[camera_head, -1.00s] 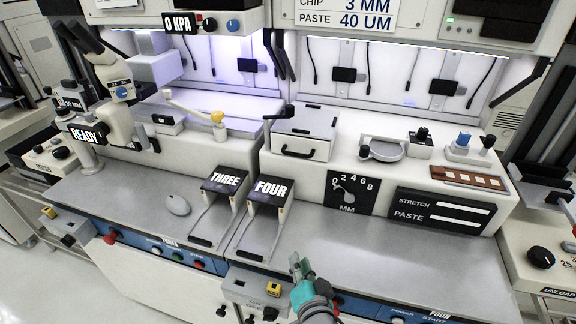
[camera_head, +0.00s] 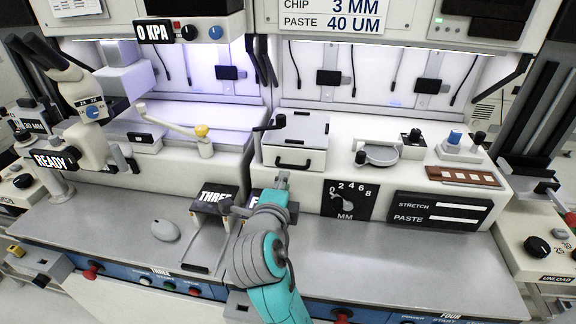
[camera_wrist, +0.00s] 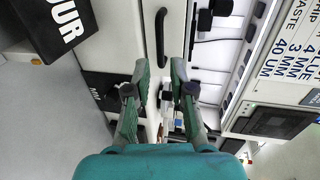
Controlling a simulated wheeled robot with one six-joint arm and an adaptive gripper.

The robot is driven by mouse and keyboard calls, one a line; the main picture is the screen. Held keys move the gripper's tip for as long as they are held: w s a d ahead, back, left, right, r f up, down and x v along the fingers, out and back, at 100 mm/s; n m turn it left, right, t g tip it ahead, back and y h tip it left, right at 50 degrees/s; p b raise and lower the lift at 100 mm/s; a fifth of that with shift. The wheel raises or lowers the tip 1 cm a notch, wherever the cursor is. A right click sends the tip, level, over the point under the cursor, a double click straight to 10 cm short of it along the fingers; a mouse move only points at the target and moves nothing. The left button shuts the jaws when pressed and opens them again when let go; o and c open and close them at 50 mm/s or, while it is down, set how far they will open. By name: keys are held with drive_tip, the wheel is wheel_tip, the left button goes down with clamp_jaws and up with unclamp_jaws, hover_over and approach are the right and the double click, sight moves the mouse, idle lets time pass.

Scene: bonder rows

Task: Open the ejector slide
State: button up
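The white box with a black bar handle, which looks like the ejector slide (camera_head: 296,140), is on the right-hand bench unit. Its front looks flush with the body. Its black handle (camera_head: 293,164) is on the front face and also shows in the wrist view (camera_wrist: 160,36). My gripper (camera_head: 282,180) is just below and in front of the handle in the head view. In the wrist view my gripper (camera_wrist: 160,66) has its fingers apart with nothing between them. The handle lies just beyond the fingertips, without clear contact.
The FOUR block (camera_wrist: 55,25) stands left of my gripper in the wrist view. The THREE block (camera_head: 212,197) is beside my arm. A dial plate (camera_head: 348,199) is right of the handle. The grey bench top (camera_head: 400,255) at right is clear.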

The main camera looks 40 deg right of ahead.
sight(289, 167)
drive_tip(key=x, duration=0.9)
drive_tip(key=shift+w+d, duration=0.1)
drive_tip(key=shift+d, duration=0.05)
clamp_jaws()
